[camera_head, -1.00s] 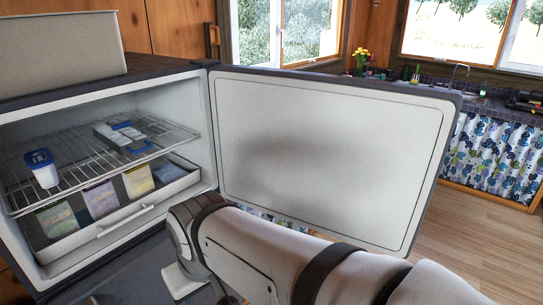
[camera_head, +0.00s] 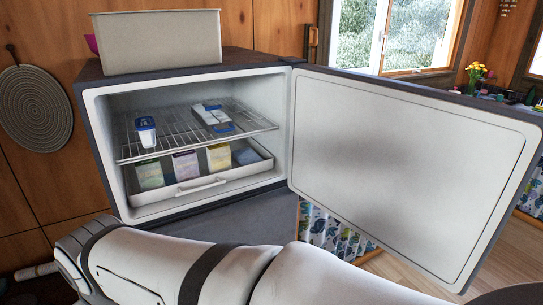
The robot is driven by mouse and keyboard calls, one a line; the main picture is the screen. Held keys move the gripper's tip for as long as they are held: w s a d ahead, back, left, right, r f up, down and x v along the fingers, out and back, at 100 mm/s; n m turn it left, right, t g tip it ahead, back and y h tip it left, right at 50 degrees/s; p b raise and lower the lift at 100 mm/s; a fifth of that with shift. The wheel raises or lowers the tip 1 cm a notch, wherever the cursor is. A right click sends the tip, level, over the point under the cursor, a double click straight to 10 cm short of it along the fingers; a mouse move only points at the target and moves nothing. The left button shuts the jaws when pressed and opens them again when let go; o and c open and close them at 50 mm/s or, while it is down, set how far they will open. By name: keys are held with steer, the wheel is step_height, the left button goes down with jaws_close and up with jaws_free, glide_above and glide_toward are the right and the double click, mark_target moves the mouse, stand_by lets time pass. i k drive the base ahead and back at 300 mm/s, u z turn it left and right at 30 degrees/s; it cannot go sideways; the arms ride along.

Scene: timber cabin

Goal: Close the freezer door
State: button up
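The freezer compartment (camera_head: 187,92) stands open at the centre left, above a dark lower door (camera_head: 245,228). Its door (camera_head: 400,150) is swung wide to the right, with its white inner side facing me. The hinge side is at the compartment's right edge. Inside are a wire shelf (camera_head: 180,128) with a blue-lidded tub (camera_head: 146,132) and flat packs (camera_head: 213,118), and a drawer (camera_head: 205,188) with several cartons. My arm crosses the bottom of the view in front of the freezer. My gripper is not clearly visible; the arm's far end reaches the lower left, apart from the door.
A beige box (camera_head: 157,43) sits on top of the freezer. A round woven mat (camera_head: 36,107) hangs on the wooden wall at left. Some wooden floor (camera_head: 515,255) shows at lower right.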

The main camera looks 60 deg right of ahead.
mark_target(433, 178)
steer(key=u, duration=1.55)
steer(key=k, duration=3)
steer(key=z, duration=1.8)
steer(key=k, duration=0.5)
steer(key=z, duration=0.1)
